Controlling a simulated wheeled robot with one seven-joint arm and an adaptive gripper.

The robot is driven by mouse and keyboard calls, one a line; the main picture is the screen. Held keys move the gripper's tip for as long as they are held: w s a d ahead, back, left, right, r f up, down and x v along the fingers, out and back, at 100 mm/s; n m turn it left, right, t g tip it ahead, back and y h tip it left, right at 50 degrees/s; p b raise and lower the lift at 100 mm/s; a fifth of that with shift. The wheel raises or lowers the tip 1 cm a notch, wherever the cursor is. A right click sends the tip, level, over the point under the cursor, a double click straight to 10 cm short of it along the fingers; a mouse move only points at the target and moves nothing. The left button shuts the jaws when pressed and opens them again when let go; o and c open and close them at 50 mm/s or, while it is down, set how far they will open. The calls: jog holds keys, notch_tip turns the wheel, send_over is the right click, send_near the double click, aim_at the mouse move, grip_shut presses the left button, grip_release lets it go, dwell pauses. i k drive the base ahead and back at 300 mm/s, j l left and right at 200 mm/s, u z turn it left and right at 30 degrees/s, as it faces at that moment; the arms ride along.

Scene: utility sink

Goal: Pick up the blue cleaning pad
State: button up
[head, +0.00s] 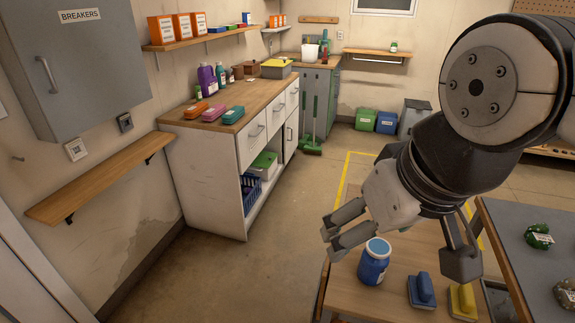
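The blue cleaning pad (421,291) lies on a wooden table in the lower right, with its raised handle on top. A yellow pad (462,301) of like shape lies just to its right. A blue jar (374,262) with a pale lid stands to its left. My gripper (400,252) is above the table, with its fingers spread wide apart, and appears empty. In the picture it is above the blue pad and jar, apart from the pad. Its exact height over them cannot be told.
The wooden table (347,290) has bare room at its left. A grey-topped surface (515,245) with green items adjoins at right. A white cabinet (205,170) with orange, pink and teal blocks stands at left. Open floor lies between cabinet and table.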

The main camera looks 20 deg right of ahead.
aim_at(422, 296)
jog(key=k+l+z, duration=0.1)
jog(key=l, duration=0.3)
jog(key=k+l+z, duration=0.15)
jog(key=l, duration=0.25)
jog(key=k+l+z, duration=0.1)
jog(key=l, duration=0.3)
jog(key=k+l+z, duration=0.1)
jog(key=l, duration=0.35)
